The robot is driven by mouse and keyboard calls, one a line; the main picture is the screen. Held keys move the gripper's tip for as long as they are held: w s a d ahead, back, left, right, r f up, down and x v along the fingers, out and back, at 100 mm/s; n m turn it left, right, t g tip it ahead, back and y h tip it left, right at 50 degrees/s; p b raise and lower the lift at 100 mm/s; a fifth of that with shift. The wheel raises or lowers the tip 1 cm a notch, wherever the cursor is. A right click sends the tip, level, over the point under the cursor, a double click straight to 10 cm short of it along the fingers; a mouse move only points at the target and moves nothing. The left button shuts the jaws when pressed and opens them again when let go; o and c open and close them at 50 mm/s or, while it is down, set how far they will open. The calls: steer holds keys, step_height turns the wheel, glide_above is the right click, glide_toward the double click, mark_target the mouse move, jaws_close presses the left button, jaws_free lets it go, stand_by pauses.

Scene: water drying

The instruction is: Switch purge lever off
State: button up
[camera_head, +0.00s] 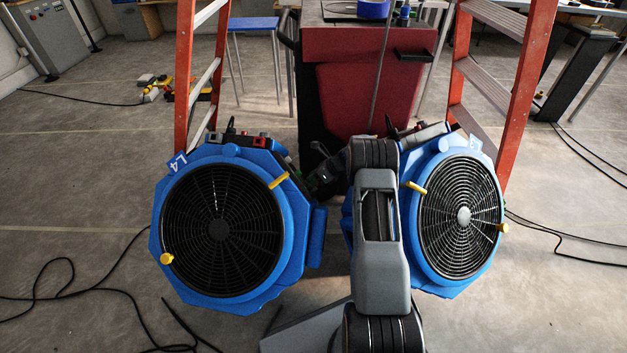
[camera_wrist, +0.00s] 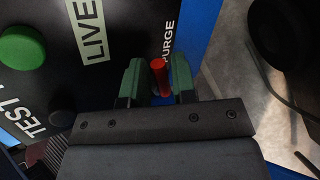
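The purge lever (camera_wrist: 160,77) is a small red stick beside the word PURGE (camera_wrist: 168,38) on a black control panel (camera_wrist: 100,75) in the wrist view. My gripper (camera_wrist: 158,80) has its two green fingers on either side of the lever, with a narrow gap to it. The lever's base is partly hidden by my gripper. In the head view, my arm reaches toward the left blue fan (camera_head: 218,230), labelled L4, between the two fans; the lever cannot be made out there.
The panel also carries a green button (camera_wrist: 22,47) and a LIVE label (camera_wrist: 90,30). A second blue fan (camera_head: 463,215) stands at right. Orange ladders, a red cabinet (camera_head: 350,85) and black cables (camera_head: 90,290) surround the fans.

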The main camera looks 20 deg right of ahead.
steer(key=shift+c, duration=0.3)
jaws_close()
steer(key=shift+f, duration=0.1)
steer(key=n+b, duration=0.1)
steer(key=s+n+t+y+b, duration=0.1)
steer(key=n+b, duration=0.1)
steer(key=shift+a+y, duration=0.1)
steer(key=shift+y, duration=0.2)
steer(key=shift+s+n+t+y+b, duration=0.3)
steer(key=shift+n+y+b, duration=0.15)
steer(key=shift+n+b, duration=0.3)
steer(key=shift+s+n+t+y+b, duration=0.25)
steer(key=shift+n+y+b, duration=0.25)
steer(key=shift+n, duration=0.35)
steer(key=shift+s+r, duration=0.1)
steer(key=shift+r, duration=0.1)
steer(key=shift+o, duration=0.3)
jaws_free()
